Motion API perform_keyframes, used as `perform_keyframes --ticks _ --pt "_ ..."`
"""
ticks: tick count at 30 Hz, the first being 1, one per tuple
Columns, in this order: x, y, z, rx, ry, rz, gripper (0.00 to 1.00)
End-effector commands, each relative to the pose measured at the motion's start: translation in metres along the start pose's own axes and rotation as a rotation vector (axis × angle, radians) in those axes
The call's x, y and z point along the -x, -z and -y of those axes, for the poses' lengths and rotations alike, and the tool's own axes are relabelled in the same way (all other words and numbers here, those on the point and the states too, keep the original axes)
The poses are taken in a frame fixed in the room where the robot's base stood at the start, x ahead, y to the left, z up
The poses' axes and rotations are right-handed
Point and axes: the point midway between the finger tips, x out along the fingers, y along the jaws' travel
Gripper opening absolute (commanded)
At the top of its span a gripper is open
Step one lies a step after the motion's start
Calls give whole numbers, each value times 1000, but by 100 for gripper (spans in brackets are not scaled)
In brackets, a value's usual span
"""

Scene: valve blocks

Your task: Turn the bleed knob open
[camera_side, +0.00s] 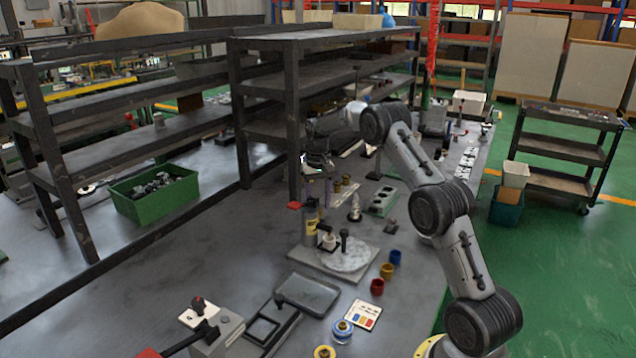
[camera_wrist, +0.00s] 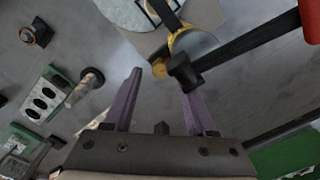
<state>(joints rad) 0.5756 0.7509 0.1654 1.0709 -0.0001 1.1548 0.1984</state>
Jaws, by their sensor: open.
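A yellow valve body (camera_side: 310,229) stands on a grey plate, with a red-tipped lever (camera_side: 294,206) at its upper left. In the wrist view the yellow body (camera_wrist: 196,40) has a black lever with a red end (camera_wrist: 310,20). My gripper (camera_side: 318,200) is above the valve, fingers pointing down. The side view does not show the knob clearly.
A round disc (camera_side: 345,262) with an upright black-topped handle stands right of the valve. A dark shelf rack (camera_side: 293,120) rises close behind. A green bin (camera_side: 155,205) is at left. Yellow, red and blue cups (camera_side: 387,271) stand at right. Table between bin and valve is clear.

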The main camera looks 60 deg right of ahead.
Motion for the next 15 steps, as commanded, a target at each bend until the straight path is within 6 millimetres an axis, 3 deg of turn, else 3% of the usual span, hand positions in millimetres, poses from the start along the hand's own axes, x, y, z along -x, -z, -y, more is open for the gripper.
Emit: perform_keyframes --ticks 15 --pt "104 0 0 0 1 -5 56"
